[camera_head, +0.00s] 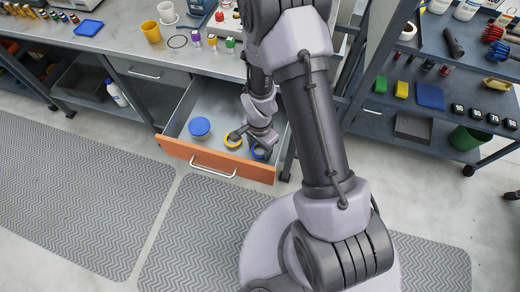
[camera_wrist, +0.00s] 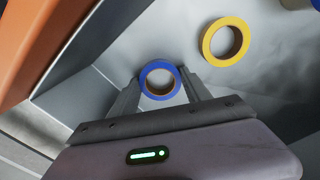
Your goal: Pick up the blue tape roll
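The blue tape roll (camera_wrist: 147,72) lies in the open drawer, close to a drawer wall in the wrist view. It also shows partly in the head view (camera_head: 258,154), beneath the end of my arm. My gripper (camera_wrist: 160,84) is over the roll, with one finger on each side of it. The fingers look spread about as wide as the roll. I cannot tell whether they touch it. A yellow tape roll (camera_wrist: 208,44) lies beside the blue one, and also shows in the head view (camera_head: 233,141).
The orange-fronted drawer (camera_head: 180,152) is pulled out under the bench, with its walls close around my gripper. A blue-lidded tub (camera_head: 199,128) stands at its left. A shelf unit (camera_head: 440,112) with several items stands right. Matted floor in front is clear.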

